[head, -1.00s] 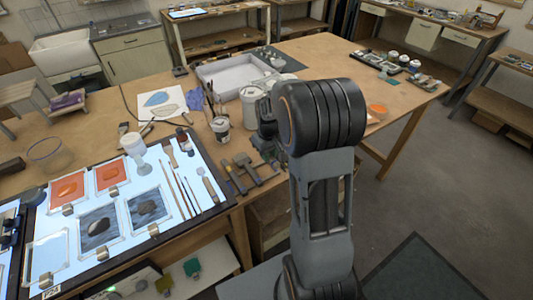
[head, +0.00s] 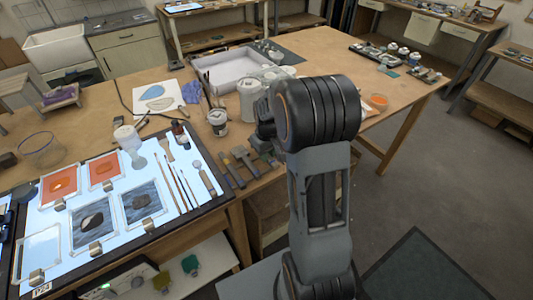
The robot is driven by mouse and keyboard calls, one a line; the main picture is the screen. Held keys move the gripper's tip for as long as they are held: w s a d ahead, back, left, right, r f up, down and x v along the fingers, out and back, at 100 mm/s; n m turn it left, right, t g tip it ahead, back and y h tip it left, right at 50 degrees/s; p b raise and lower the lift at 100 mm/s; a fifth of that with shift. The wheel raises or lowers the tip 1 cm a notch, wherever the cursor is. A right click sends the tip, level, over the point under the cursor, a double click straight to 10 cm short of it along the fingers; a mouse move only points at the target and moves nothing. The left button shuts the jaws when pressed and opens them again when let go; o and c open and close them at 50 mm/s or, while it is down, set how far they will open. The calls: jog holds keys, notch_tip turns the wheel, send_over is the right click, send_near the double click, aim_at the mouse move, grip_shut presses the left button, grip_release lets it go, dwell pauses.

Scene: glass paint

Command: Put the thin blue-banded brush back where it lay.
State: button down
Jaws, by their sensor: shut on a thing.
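My arm (head: 320,200) stands at the centre right, and its dark joint (head: 318,112) hides part of the worktable. My gripper's fingers are hidden behind the arm, so what they hold cannot be seen. Several thin brushes (head: 182,185) lie side by side on the right part of the lit panel (head: 205,207). Their bands are too small to make out, so I cannot tell whether the blue-banded brush is among them. A flat tool (head: 205,180) lies to their right.
Framed glass pieces (head: 93,220) cover the panel's left and middle. A small dark bottle (head: 180,133) and a pale cup (head: 127,138) stand at its back. Tools (head: 240,160) lie between panel and arm.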

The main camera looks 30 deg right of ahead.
jog(key=shift+f+b, duration=0.5)
jog(key=shift+f, duration=0.1)
dwell(1.1)
jog(key=c, duration=0.9)
grip_release()
notch_tip(320, 180, up, 14)
jog(key=b, duration=0.1)
jog(key=s+a+m+t, duration=0.1)
jog(key=s+a, duration=0.3)
jog(key=s, duration=0.4)
jog(key=s+a+f+m+t, duration=0.1)
jog(key=s+a+t, duration=0.2)
jog(key=s+a, duration=0.2)
jog(key=s, duration=0.3)
jog(key=shift+a, duration=0.15)
